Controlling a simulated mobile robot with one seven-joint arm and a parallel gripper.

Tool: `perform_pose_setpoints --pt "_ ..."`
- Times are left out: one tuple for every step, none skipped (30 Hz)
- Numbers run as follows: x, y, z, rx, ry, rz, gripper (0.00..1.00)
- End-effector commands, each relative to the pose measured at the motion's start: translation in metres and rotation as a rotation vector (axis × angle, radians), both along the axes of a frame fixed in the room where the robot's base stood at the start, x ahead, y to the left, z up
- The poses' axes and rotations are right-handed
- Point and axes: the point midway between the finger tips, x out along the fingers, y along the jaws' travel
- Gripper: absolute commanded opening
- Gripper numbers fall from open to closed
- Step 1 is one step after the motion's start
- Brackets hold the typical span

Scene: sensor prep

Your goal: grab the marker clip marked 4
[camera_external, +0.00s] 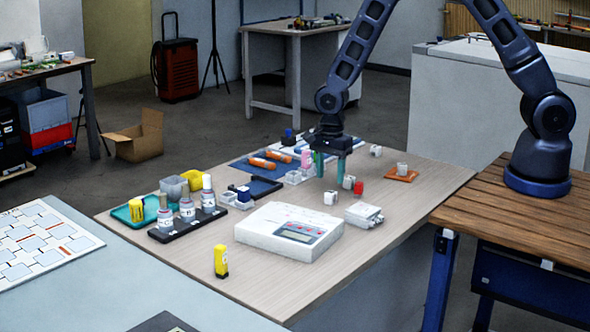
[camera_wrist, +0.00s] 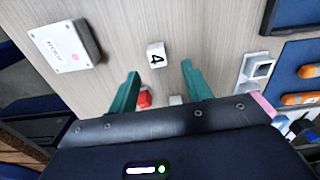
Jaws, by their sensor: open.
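The marker clip marked 4 is a small white block (camera_wrist: 156,55) with a black 4 on its face. In the wrist view it lies just beyond my fingertips, roughly in line with the gap between them. In the external view it appears to be the white block (camera_external: 330,198) behind the white instrument box, its mark too small to read. My gripper (camera_external: 330,170) is open and empty above the table, its green fingers pointing down. The open fingers also show in the wrist view (camera_wrist: 160,70).
A red piece (camera_external: 359,187) and another white block (camera_external: 349,182) sit close by. A white connector box (camera_external: 364,214) and the large instrument box (camera_external: 289,231) flank the clip. The table's front right is clear.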

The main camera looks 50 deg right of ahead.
Motion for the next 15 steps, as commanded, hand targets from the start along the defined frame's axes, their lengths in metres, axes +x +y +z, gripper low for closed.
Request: perform_pose_setpoints --pt "-0.001 0.000 -0.003 -0.001 0.002 0.000 0.49" --pt "-0.001 0.000 -0.006 -0.001 0.003 0.000 0.49" --pt "-0.002 0.000 -0.010 -0.001 0.004 0.000 0.49" --pt "-0.003 0.000 -0.013 -0.001 0.004 0.000 0.49" --pt "-0.003 0.000 -0.017 -0.001 0.003 0.001 0.49" --pt "-0.004 0.000 -0.022 -0.001 0.003 0.001 0.49" --pt "-0.005 0.000 -0.027 -0.001 0.004 0.001 0.49" --pt "-0.006 0.001 -0.031 -0.001 0.005 0.000 0.49" --pt "-0.005 0.001 -0.036 -0.001 0.003 0.000 0.49" --pt "-0.005 0.001 -0.039 -0.001 0.003 0.000 0.49" --pt "-0.005 0.001 -0.043 -0.001 0.003 0.000 0.49" --pt "-0.005 0.001 -0.046 -0.001 0.003 0.000 0.49" --pt "-0.005 0.001 -0.048 -0.001 0.003 0.000 0.49" --pt "-0.005 0.001 -0.049 -0.001 0.002 0.000 0.49" --pt "-0.004 0.001 -0.050 0.000 0.001 0.000 0.49"
